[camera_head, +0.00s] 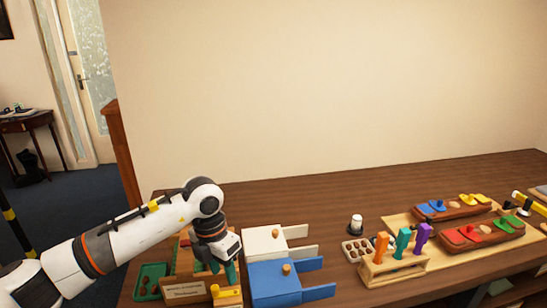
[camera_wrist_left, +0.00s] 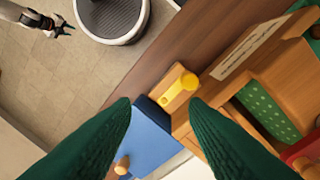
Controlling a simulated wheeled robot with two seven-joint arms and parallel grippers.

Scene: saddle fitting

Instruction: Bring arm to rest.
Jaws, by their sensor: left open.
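My left arm comes in from the left in the head view. Another arm's gripper (camera_wrist_left: 62,28), apparently my right one, is small at the top left of the wrist view, over the floor.
A blue box (camera_head: 273,283) and a white box (camera_head: 264,243) with wooden knobs stand right of the left gripper. A wooden rack (camera_head: 393,268) with coloured pegs and a board (camera_head: 400,222) with red-brown blocks lie further right. The table's back strip (camera_head: 300,194) is clear.

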